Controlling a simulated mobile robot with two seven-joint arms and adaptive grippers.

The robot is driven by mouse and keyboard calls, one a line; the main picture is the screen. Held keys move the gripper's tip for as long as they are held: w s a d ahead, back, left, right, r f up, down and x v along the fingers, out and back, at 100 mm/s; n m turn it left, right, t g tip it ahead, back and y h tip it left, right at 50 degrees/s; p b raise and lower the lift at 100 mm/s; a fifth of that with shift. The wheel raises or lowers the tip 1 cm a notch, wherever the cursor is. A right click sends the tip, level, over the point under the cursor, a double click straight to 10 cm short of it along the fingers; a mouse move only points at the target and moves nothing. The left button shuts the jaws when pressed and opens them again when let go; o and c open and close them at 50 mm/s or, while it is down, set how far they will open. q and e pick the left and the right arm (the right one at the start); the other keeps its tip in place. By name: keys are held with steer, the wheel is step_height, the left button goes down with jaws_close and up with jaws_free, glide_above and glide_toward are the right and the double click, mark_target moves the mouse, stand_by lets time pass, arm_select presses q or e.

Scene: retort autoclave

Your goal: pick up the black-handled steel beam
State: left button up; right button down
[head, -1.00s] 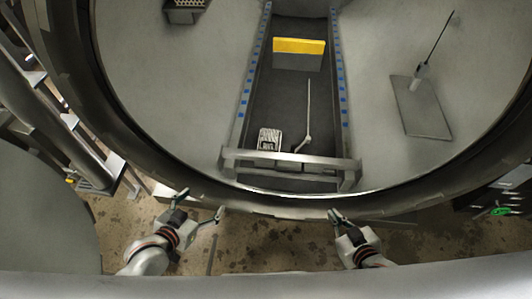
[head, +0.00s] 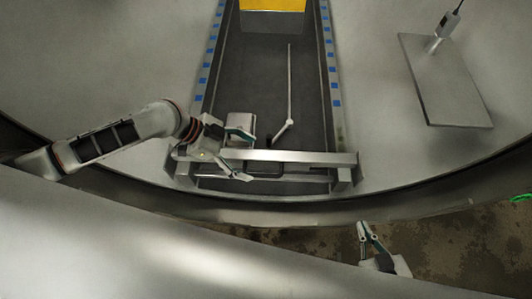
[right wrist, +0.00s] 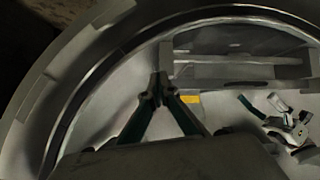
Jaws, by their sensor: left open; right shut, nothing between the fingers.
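The steel beam (head: 300,156) lies across the near end of the dark track in the head view. A dark shape under its left half, which looks like its black handle (head: 266,169), is partly covered by my left gripper. My left gripper (head: 247,156) is open and empty, with one finger on the far side of the beam and one on the near side. Whether it touches the beam I cannot tell. My right gripper (head: 364,227) is shut and empty, nearer than the vessel rim and right of the beam. Its fingertips (right wrist: 159,82) meet in the right wrist view.
A yellow-topped block (head: 272,6) stands far up the track. A thin pale rod (head: 290,85) with a bent foot lies on the track beyond the beam. A grey plate (head: 442,85) lies at right. The curved vessel rim (head: 430,203) passes between my right gripper and the track.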

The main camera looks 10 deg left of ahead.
mark_target(265, 163)
arm_select(q)
steer(key=shift+x, duration=1)
steer(key=b+x, duration=0.1)
steer(key=x, duration=0.3)
steer(key=shift+d+f, duration=0.1)
steer(key=shift+f, duration=0.1)
steer(key=shift+w+d+f, duration=0.15)
steer(key=shift+d+f, duration=0.05)
steer(key=shift+d, duration=0.05)
arm_select(e)
steer(key=shift+a, duration=0.15)
arm_select(q)
steer(key=c, duration=1.7)
steer(key=shift+w+r, duration=0.1)
steer(key=shift+r, duration=0.05)
steer(key=c, duration=0.5)
arm_select(e)
steer(key=shift+w, duration=0.1)
arm_select(q)
steer(key=shift+r, duration=0.1)
